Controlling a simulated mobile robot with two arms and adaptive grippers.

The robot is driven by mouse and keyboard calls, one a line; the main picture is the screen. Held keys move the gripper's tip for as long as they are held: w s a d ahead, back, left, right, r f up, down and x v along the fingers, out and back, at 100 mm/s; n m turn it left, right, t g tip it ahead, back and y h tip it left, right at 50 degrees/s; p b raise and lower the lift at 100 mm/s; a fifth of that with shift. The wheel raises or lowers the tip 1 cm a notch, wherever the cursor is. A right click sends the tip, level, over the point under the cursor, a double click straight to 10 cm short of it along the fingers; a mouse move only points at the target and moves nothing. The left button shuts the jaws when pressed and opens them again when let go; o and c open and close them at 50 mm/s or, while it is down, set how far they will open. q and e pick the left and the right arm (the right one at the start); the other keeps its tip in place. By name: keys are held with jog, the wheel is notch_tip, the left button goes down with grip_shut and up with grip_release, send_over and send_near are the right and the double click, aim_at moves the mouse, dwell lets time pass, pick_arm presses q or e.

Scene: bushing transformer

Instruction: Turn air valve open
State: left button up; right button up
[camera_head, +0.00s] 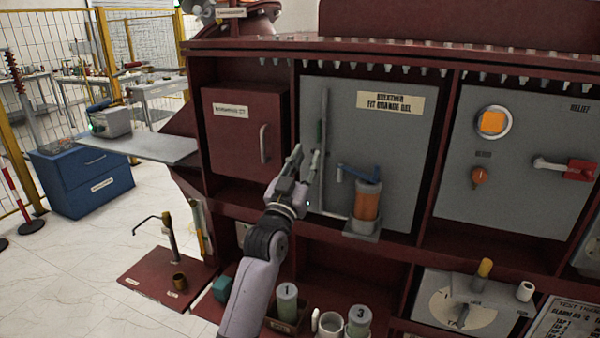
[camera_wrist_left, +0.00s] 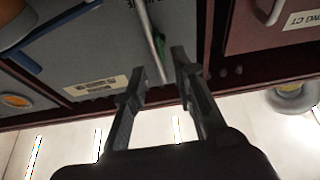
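A thin grey vertical pipe (camera_head: 323,150) runs up the left side of the grey breather panel (camera_head: 385,120), with a small green part (camera_head: 314,162) beside it. The pipe (camera_wrist_left: 147,30) and green part (camera_wrist_left: 160,45) also show in the left wrist view. A blue lever (camera_head: 357,173) sits on top of the orange-filled breather jar (camera_head: 366,205). No label marks which part is the air valve. My left gripper (camera_head: 306,158) is at the pipe, left of the blue lever. Its fingers (camera_wrist_left: 158,72) are apart, with the pipe's end seen between them; contact is unclear. My right gripper is out of view.
A dark red cabinet door (camera_head: 245,132) with a handle is left of the pipe. Open floor lies left.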

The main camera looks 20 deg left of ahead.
pick_arm(q)
jog(key=v, duration=0.4)
jog(key=shift+s+f, duration=0.1)
jog(key=shift+s, duration=0.05)
